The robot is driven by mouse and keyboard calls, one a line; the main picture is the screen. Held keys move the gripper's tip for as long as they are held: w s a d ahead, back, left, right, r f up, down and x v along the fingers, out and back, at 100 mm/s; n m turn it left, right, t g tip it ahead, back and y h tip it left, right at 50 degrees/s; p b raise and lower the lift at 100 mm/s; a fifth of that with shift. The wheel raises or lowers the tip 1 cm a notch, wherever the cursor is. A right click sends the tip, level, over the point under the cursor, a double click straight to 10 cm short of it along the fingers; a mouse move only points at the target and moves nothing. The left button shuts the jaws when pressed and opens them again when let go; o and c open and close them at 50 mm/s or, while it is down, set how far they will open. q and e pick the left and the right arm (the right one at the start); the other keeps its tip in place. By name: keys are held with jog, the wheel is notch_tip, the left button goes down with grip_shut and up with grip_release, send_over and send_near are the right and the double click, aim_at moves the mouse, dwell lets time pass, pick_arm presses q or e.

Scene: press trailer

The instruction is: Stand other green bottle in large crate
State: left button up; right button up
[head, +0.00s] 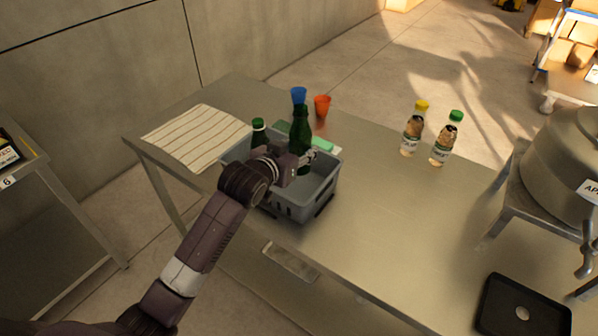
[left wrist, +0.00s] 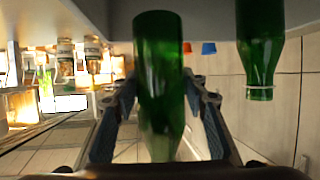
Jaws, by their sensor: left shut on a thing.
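The grey crate (head: 290,207) stands on the metal table. One green bottle (head: 259,137) stands upright at the crate's left side; it also shows at the right of the left wrist view (left wrist: 261,45). The other green bottle (head: 301,130) is upright, within the crate's outline in the head view. My left gripper (head: 308,157) is shut on it, and in the left wrist view the bottle (left wrist: 158,70) is between the two fingers. The bottle's base is partly hidden by my gripper, so I cannot tell whether it touches the crate floor. My right gripper is not in view.
A blue cup (head: 298,95) and an orange cup (head: 322,105) stand behind the crate. A striped cloth (head: 197,137) lies left. Two labelled bottles, yellow-capped (head: 413,130) and green-capped (head: 447,140), stand right. A black tray (head: 523,307) lies near right. The table's middle is clear.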

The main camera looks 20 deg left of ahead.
pick_arm(q)
jog(key=f, duration=0.4)
jog(key=shift+w, duration=0.2)
jog(key=shift+f, duration=0.65)
notch_tip(320, 180, down, 4)
jog(key=shift+r+p, duration=0.25)
jog(key=shift+p, duration=0.2)
jog(key=shift+f, duration=0.3)
jog(key=o, duration=1.4)
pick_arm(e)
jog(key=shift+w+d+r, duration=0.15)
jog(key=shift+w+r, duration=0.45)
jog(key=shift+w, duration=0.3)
pick_arm(q)
jog(key=b+v, duration=0.1)
jog(key=v, duration=1.1)
jog(key=shift+b, duration=0.3)
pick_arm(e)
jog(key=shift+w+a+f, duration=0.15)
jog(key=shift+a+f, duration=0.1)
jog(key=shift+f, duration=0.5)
